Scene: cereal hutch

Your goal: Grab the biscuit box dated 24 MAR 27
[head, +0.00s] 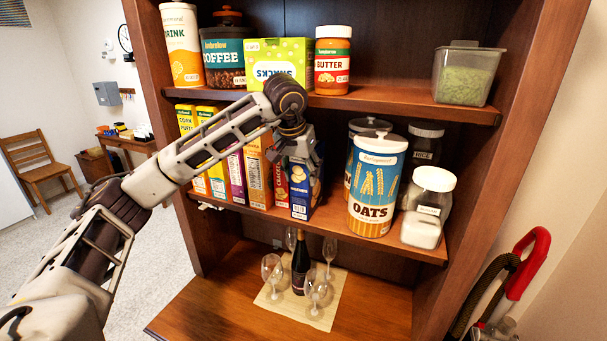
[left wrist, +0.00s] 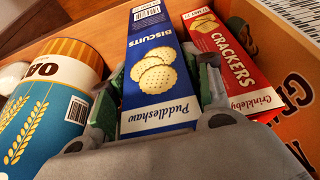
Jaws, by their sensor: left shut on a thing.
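My left gripper (head: 304,158) is at the middle shelf, shut on a blue biscuit box (head: 301,203). In the left wrist view, the blue biscuit box (left wrist: 155,75) stands between the two fingers of the gripper (left wrist: 158,98), with round biscuits and "Puddleshaw" on its front. I cannot read a date on it in either view. The box seems to be at the shelf's front edge; I cannot tell whether it is lifted. My right gripper is in neither view.
A red crackers box (left wrist: 228,55) stands close beside the biscuit box, with several cereal boxes (head: 236,175) further left. An oats canister (head: 377,190) and a white-lidded jar (head: 428,205) stand to the right. Below, glasses surround a dark bottle (head: 300,265).

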